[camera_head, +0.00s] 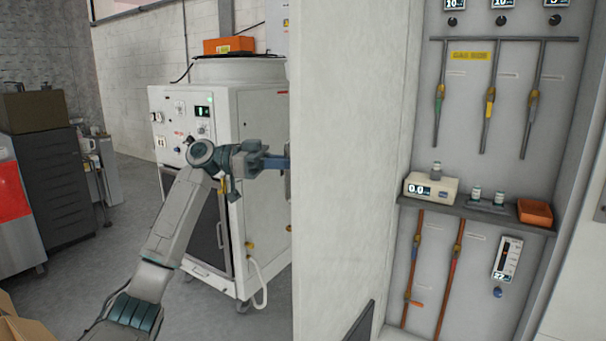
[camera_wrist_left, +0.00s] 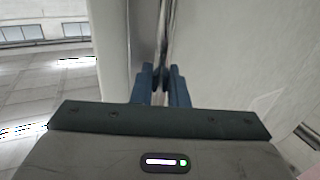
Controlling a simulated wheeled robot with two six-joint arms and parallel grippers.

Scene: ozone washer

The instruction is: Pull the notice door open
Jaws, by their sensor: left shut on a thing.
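The notice door appears to be the tall pale panel (camera_head: 345,150) in the middle of the head view. It stands swung out, with the lit cabinet interior (camera_head: 470,110) showing to its right. My left gripper (camera_head: 284,162) reaches the panel's left edge from the left. In the left wrist view my left gripper's blue fingers (camera_wrist_left: 163,78) are shut on a thin upright grey bar (camera_wrist_left: 163,40), apparently the door's handle, beside a pale surface. The panel's far face and most of the handle are hidden in the head view. My right gripper is not in view.
Inside the cabinet are pipes with valves and a shelf (camera_head: 475,215) bearing a small scale (camera_head: 430,188) and an orange box (camera_head: 535,212). A white machine (camera_head: 262,140) stands behind my left arm. Dark drawers (camera_head: 50,165) stand far left. Grey floor between looks clear.

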